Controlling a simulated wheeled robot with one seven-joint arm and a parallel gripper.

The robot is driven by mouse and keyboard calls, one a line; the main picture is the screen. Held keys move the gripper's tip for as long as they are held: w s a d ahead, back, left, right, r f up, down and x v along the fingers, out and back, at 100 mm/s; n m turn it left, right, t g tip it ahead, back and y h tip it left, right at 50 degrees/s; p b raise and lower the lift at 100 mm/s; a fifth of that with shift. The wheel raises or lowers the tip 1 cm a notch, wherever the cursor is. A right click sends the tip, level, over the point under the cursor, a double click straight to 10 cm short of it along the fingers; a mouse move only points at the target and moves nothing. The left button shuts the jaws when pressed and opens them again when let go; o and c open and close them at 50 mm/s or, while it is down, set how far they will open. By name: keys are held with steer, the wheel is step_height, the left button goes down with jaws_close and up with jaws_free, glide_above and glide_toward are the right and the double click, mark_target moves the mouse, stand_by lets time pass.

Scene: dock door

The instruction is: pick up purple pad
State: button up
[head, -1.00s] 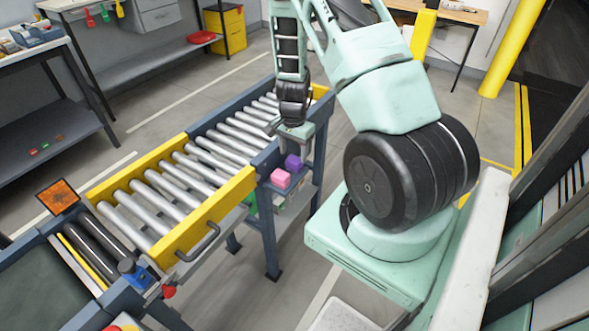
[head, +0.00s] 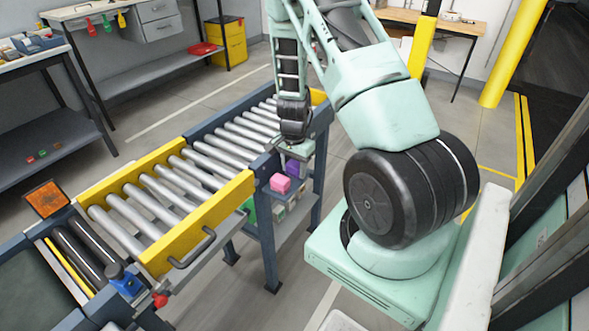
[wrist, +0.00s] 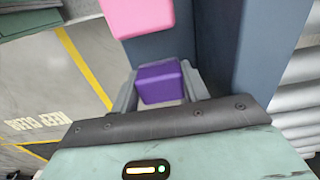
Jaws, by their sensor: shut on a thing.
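The purple pad (wrist: 160,82) is a small block between the two fingers of my gripper (wrist: 160,72) in the wrist view. The fingers are shut on its sides. In the head view, the purple pad (head: 294,167) shows only in part under my gripper (head: 293,163), beside the conveyor's side. Whether the pad still touches the surface below it cannot be told.
A pink block (head: 280,183) sits close to the purple pad on the small ledge; it also shows in the wrist view (wrist: 138,14). The roller conveyor (head: 185,190) stands just left. Several coloured items are on a shelf lower down.

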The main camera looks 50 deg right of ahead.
mark_target(294, 165)
step_height(294, 165, up, 10)
steer(key=shift+p, duration=0.4)
steer(key=o, duration=0.4)
steer(key=shift+c, duration=1.5)
